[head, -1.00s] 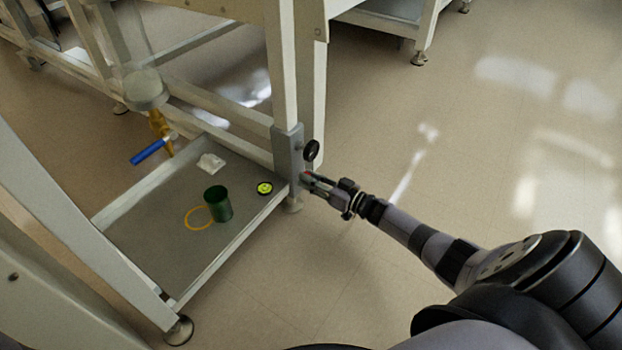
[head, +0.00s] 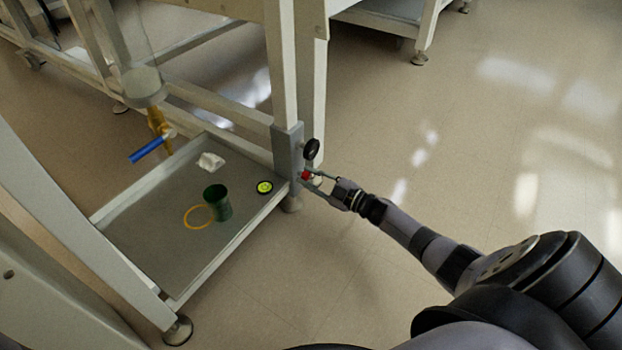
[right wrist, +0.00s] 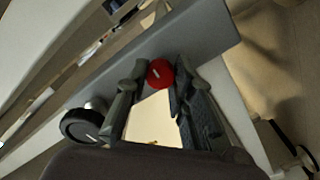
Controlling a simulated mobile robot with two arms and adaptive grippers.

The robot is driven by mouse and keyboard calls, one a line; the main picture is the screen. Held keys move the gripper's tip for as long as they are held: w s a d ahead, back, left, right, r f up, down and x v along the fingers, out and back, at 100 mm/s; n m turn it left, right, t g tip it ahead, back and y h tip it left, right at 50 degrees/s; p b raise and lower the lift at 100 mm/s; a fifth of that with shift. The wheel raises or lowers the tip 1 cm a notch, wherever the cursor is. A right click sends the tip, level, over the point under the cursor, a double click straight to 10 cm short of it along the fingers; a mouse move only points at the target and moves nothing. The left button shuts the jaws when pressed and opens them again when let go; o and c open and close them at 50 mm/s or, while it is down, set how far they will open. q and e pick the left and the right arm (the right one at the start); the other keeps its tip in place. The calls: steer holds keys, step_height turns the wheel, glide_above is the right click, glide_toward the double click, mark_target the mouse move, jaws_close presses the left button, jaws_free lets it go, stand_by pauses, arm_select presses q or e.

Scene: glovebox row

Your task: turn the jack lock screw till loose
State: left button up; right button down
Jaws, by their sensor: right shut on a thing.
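The jack lock screw is a small red knob (head: 306,175) on the grey jack sleeve (head: 287,150) of the frame's leg. My left gripper is not in view.
A black knob (head: 312,149) sits just above the red one, on the same leg. A grey tray (head: 160,262) at left holds a green cup (head: 217,203), a yellow ring, a yellow-black disc and a white crumpled piece. The floor at right is clear.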

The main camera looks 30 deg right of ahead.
steer(key=n, duration=0.4)
steer(key=shift+n+b, duration=0.4)
steer(key=n+b, duration=0.1)
steer(key=n, duration=0.3)
steer(key=shift+a+f+n, duration=0.1)
steer(key=shift+n, duration=0.2)
steer(key=n+b, duration=0.2)
steer(key=n, duration=0.2)
steer(key=shift+f, duration=0.1)
steer(key=n+b, duration=0.2)
steer(key=n, duration=0.3)
steer(key=shift+n, duration=0.4)
steer(key=c, duration=1.4)
jaws_free()
steer(key=shift+o, duration=0.2)
steer(key=shift+s, duration=0.15)
